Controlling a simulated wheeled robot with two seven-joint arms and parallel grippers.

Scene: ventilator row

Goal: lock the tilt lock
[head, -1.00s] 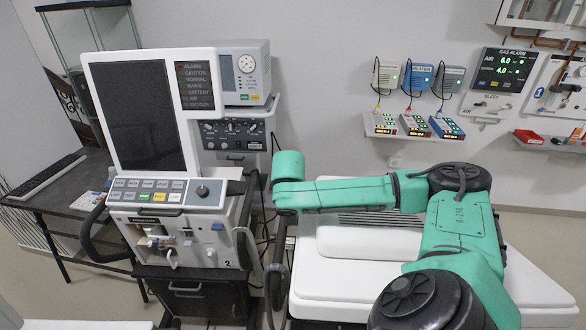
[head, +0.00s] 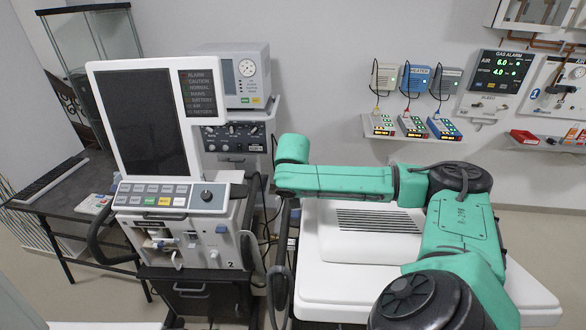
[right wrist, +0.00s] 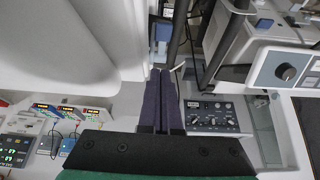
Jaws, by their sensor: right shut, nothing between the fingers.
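The ventilator (head: 228,225) stands left of centre in the head view, with a tall screen (head: 150,120) above a button panel with a round knob (head: 207,195). I cannot pick out the tilt lock for certain in either view. My right arm reaches left across the head view, and its wrist ends right of the ventilator; the gripper's fingers are hidden there. In the right wrist view, my right gripper (right wrist: 164,76) is shut and empty. The knob (right wrist: 286,72) and the dark control module (right wrist: 212,115) show to its right, apart from the fingers. My left gripper is out of view.
A white padded bed (head: 365,280) lies under my right arm. Dark hoses (head: 280,285) hang between it and the ventilator. A dark table (head: 60,205) stands at the left. Small wall devices (head: 417,78) and a gas alarm panel (head: 500,73) are at the back right.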

